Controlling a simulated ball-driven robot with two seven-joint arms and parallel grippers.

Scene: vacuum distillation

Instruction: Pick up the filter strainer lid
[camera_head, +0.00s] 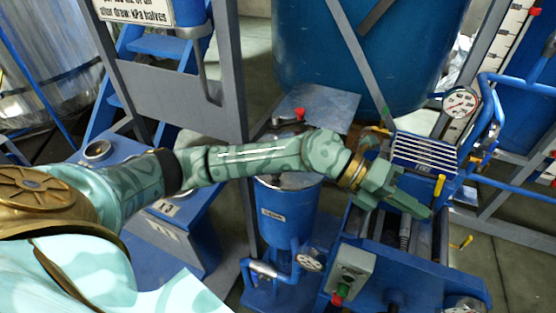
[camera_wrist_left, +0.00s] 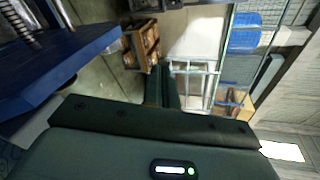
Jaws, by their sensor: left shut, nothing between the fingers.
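My left gripper (camera_head: 424,211) reaches in from the left and is shut and empty, above the blue machine frame with the ribbed top. Its closed fingers also show in the left wrist view (camera_wrist_left: 161,84). A blue cylindrical vessel (camera_head: 285,218) with a small label stands below my left forearm. Its round grey top (camera_head: 288,181) is partly covered by the arm; I cannot tell for sure whether this is the filter strainer lid. The gripper is to the right of that vessel and apart from it. My right gripper is not in view.
A ribbed blue unit (camera_head: 424,150) and a pressure gauge (camera_head: 460,102) are close to the gripper. A grey control box (camera_head: 349,272) with a green-and-red knob is below. A large blue tank (camera_head: 370,55) stands behind. The left wrist view shows a wooden crate (camera_wrist_left: 142,44) on the floor.

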